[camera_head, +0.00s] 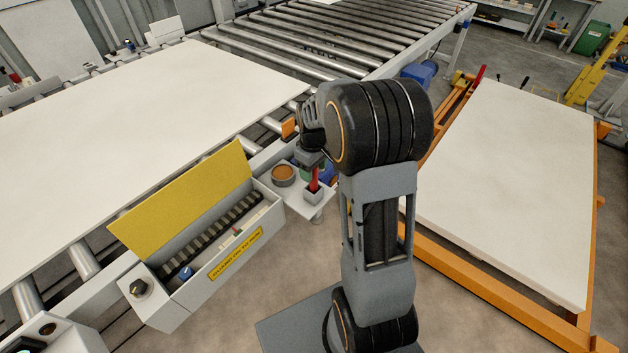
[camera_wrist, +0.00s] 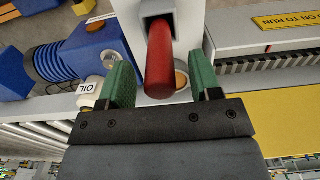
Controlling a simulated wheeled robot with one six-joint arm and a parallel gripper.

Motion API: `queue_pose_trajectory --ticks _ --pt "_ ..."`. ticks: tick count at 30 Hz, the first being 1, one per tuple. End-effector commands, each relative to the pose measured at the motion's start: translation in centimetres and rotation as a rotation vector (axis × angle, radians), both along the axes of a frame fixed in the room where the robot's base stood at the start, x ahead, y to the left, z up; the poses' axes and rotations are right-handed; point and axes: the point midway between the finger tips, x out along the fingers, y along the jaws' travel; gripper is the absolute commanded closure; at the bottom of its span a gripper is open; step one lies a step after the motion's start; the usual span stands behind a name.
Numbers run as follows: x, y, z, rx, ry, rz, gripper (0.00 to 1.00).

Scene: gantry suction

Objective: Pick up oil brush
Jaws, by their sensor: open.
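The oil brush shows as a red handle (camera_head: 314,181) standing in a small grey square holder (camera_head: 313,197) on a light shelf (camera_head: 299,204) beside the roller conveyor. Its bristle end is hidden in the holder. In the wrist view the red handle (camera_wrist: 160,58) rises from the holder's dark square opening and lies between my green fingers. My gripper (camera_wrist: 160,76) is open, with one finger on each side of the handle and visible gaps to both. In the head view my gripper (camera_head: 315,172) is at the handle, partly hidden by my arm.
A round brown-topped tin (camera_head: 284,174) stands on the shelf left of the holder. A grey box with a raised yellow lid (camera_head: 190,199) is further left. A white part marked OIL (camera_wrist: 88,88) and a blue motor-like unit (camera_wrist: 75,55) lie left in the wrist view.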

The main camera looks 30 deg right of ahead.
Motion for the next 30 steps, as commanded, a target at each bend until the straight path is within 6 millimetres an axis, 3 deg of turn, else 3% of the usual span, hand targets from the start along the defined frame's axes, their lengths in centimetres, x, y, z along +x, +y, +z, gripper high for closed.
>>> queue_pose_trajectory --ticks 6,15,30 --pt "0.0 0.0 -2.1 0.000 0.001 0.000 0.42" --pt "0.0 0.0 -2.3 0.000 0.000 0.000 0.43" --pt "0.0 0.0 -2.3 0.000 -0.001 0.000 0.91"
